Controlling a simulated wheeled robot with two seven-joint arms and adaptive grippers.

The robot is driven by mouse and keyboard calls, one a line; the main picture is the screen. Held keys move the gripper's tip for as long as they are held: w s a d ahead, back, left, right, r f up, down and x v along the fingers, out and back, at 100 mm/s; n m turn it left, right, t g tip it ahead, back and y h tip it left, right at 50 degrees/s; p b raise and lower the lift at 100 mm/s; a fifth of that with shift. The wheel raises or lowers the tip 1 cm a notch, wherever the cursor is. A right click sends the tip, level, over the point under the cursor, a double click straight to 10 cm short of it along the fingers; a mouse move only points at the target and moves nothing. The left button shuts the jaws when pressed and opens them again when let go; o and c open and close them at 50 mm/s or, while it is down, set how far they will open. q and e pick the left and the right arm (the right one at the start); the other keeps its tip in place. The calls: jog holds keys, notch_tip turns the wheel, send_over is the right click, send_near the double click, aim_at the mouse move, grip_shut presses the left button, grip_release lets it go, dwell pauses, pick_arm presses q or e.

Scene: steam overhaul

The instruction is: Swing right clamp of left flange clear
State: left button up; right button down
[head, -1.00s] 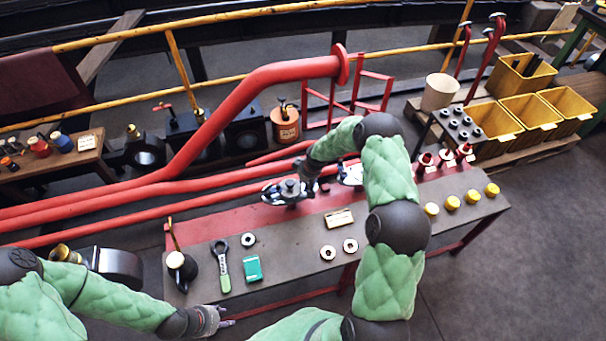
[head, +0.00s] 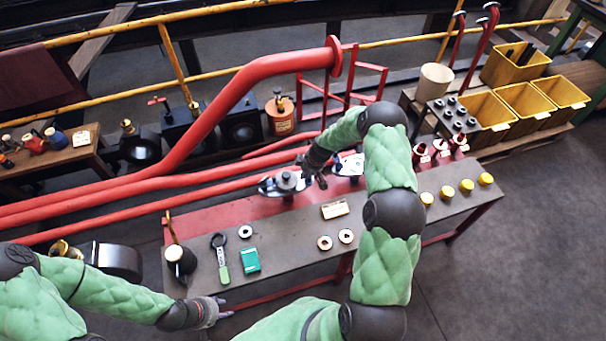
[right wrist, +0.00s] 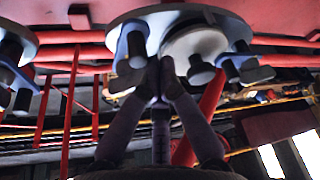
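The left flange (head: 284,184) is a grey disc with a dark hub and blue clamps, at the back of the bench. In the right wrist view it is the large disc (right wrist: 190,14) above my fingers. One blue clamp (right wrist: 136,44) hangs left of my fingertips and another (right wrist: 226,60) hangs to their right. The right flange (head: 348,164) stands to the right, partly behind my arm. My right gripper (head: 316,176) is between the two flanges. Its fingertips (right wrist: 160,66) come together at the disc's lower edge; contact is unclear. My left gripper (head: 226,307) is empty, with fingertips apart, at the bench's front left.
The bench (head: 290,255) holds a dark can (head: 180,260), a green-handled wrench (head: 220,258), a green box (head: 250,260), pale rings (head: 325,242) and yellow caps (head: 466,186). Red pipes (head: 130,195) run behind it. Yellow bins (head: 525,100) stand at the right.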

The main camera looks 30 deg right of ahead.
jog(key=shift+s+f, duration=0.1)
pick_arm(q)
jog(key=shift+f+b, duration=0.6)
jog(key=shift+f, duration=0.1)
pick_arm(e)
jog(key=shift+s+d, duration=0.15)
jog(key=shift+d, duration=0.05)
pick_arm(q)
jog(key=shift+f, duration=0.1)
